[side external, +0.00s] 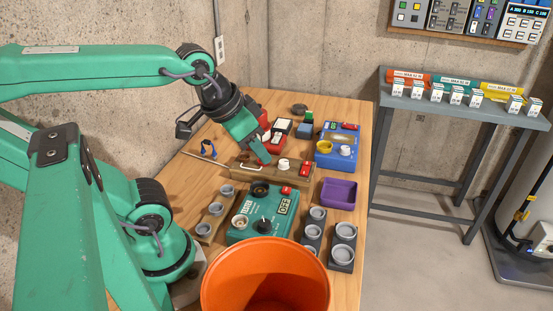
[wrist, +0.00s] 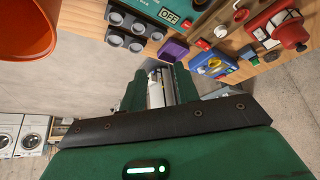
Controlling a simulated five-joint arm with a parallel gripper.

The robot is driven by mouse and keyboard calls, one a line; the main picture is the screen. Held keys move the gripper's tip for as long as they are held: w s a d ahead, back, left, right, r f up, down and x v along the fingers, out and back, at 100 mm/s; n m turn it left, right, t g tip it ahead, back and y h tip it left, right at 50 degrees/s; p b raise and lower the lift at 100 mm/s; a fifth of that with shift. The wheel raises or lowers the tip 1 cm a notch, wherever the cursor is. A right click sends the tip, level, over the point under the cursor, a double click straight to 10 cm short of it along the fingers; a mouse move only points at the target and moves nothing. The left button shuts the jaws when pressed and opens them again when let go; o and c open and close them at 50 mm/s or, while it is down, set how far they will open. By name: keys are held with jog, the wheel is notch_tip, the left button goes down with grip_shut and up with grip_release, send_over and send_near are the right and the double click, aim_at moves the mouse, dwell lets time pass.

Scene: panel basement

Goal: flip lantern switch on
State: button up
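A red device (side external: 264,119), possibly the lantern, stands on the wooden bench behind my gripper, which hides part of it. In the wrist view a red device (wrist: 285,30) with a pale panel and a round red knob shows at the upper right. I cannot make out its switch position. My gripper (side external: 262,157) points down over the middle of the bench, in front of the red device and near a wooden board (side external: 240,170) with a white knob and a red block.
A teal box (side external: 245,230) with a dial and an OFF display stands in front. An orange bucket (side external: 265,250) is nearest. A blue box (side external: 325,158), a purple tray (side external: 338,194) and several grey cups (side external: 344,231) are at the right. A concrete wall is behind.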

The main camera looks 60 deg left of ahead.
jog(key=shift+w+a+r, duration=0.1)
jog(key=shift+w+r, duration=0.05)
jog(key=shift+w, duration=0.1)
grip_shut()
jog(key=w+a+r+n+g+y, duration=0.1)
jog(key=w+a+r+n+g, duration=0.15)
jog(key=w+a+n, duration=1.15)
jog(key=w+a+f+n, duration=0.3)
jog(key=a+n, duration=0.1)
jog(key=a, duration=0.2)
jog(key=w+a+f+n+g, duration=0.1)
jog(key=w+a+f+n, duration=0.1)
jog(key=a+n, duration=0.2)
jog(key=w+a+f+n+g, duration=0.1)
jog(key=w+a+f+n, duration=0.2)
jog(key=a, duration=0.6)
jog(key=shift+w+f+n, duration=0.3)
jog(key=shift+f+n, duration=0.05)
jog(key=shift+n, duration=0.65)
